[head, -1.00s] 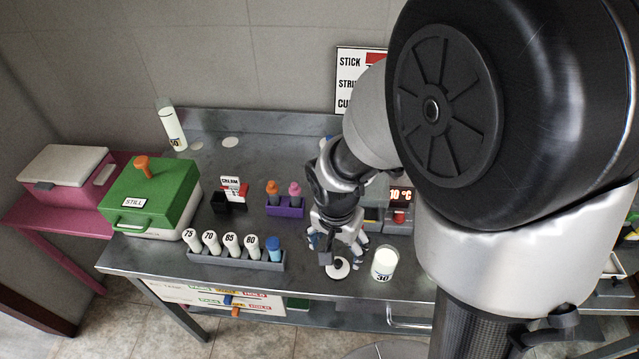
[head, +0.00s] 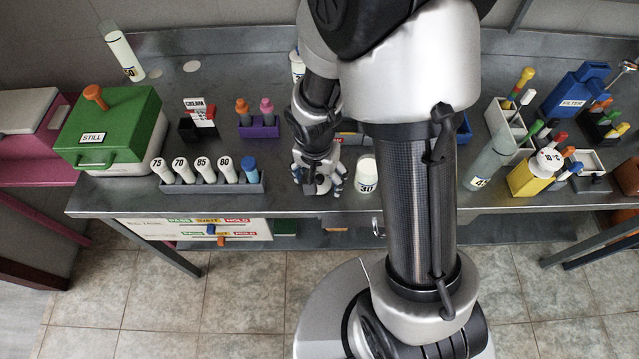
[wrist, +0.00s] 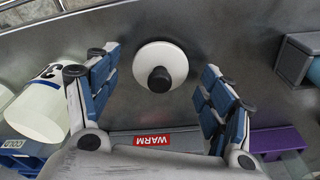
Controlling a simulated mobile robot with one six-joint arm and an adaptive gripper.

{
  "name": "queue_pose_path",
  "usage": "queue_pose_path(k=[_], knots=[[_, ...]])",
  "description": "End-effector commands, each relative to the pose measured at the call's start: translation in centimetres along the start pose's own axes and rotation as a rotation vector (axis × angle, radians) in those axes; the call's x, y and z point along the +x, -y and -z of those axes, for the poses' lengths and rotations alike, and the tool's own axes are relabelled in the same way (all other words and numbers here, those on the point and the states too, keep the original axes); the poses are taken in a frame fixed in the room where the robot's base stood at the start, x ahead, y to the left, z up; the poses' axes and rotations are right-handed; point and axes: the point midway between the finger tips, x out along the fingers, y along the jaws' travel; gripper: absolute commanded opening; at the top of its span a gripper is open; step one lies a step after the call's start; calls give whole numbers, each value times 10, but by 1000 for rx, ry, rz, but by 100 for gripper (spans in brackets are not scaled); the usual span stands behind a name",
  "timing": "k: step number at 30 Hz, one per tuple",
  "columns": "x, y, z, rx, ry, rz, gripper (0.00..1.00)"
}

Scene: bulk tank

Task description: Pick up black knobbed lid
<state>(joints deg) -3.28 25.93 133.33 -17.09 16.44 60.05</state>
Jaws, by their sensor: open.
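The black knobbed lid (wrist: 176,52) is a round white disc with a black knob (wrist: 159,79) in its middle. It lies on the grey metal table in the wrist view. My gripper (wrist: 155,66) is open, with one blue-padded finger on each side of the lid and a gap on both sides. Nothing is held. In the head view my gripper (head: 318,182) is low over the table's front part, and it mostly hides the lid. How high the fingertips are above the table I cannot tell.
A white cup marked 30 (head: 366,178) stands close right of my gripper. A grey rack (head: 212,188) with several white tubes and a blue-capped one is to the left. A purple holder (head: 262,130) is behind. The table's front edge is near.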

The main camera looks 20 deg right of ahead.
Motion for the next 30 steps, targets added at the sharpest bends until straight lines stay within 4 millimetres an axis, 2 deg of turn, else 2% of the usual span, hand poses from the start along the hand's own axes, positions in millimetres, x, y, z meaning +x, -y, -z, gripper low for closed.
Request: queue_pose_path(k=[4, 22, 30], knots=[[-2, 0, 0, 0, -1, 1, 74], [-2, 0, 0, -1, 0, 0, 34], [-3, 0, 0, -1, -1, 0, 34]])
